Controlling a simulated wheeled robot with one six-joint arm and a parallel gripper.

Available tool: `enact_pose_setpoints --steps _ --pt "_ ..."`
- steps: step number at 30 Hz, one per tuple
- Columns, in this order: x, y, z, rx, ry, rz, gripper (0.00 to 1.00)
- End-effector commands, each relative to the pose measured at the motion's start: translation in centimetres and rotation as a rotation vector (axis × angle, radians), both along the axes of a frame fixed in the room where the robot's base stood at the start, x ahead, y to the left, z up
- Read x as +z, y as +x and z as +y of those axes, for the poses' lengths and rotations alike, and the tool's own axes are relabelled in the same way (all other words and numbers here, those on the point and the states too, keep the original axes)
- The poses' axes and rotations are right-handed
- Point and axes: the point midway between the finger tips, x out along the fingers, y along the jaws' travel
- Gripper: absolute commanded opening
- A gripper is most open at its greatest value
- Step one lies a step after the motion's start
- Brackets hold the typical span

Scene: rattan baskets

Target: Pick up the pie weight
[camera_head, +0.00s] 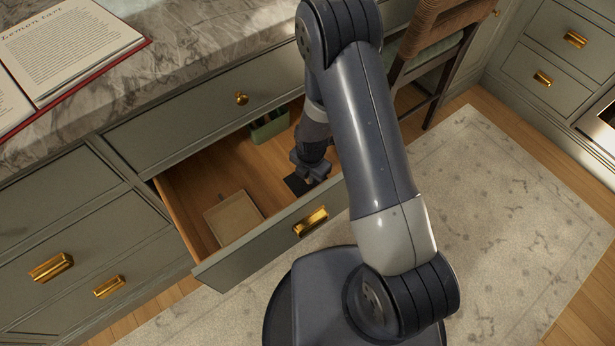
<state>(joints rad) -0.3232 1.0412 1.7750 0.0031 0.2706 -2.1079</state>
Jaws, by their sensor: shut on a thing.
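My gripper (310,178) is low inside the open drawer (228,257), near its front right corner. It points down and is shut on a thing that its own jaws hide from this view. A dark flat square piece (296,187) lies right at the jaws, and I cannot tell whether it touches them. I cannot make out a pie weight as a separate shape. The drawer has a wooden floor and a grey-green front with a brass handle (312,221).
A shallow beige tray (234,217) lies at the drawer's left, and a green box (270,126) stands at its back. Above is a marble counter (190,50) with an open book (62,48). A chair (440,40) stands to the right. The drawer's middle floor is bare.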

Motion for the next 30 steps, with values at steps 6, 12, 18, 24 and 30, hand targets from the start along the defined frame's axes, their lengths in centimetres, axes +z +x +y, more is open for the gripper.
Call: enact_pose_setpoints --steps 6,12,18,24,30 --pt "1.0 -2.2 -1.1 0.001 -0.023 0.062 0.0" --pt "4.7 -2.1 -0.9 -0.001 -0.021 0.055 0.0" --pt "6.6 -2.1 -0.9 -0.001 -0.02 0.055 0.0" --pt "7.0 -2.0 -0.8 -0.002 -0.019 0.053 0.0" --pt "7.0 -2.0 -0.8 -0.002 -0.018 0.052 0.04"
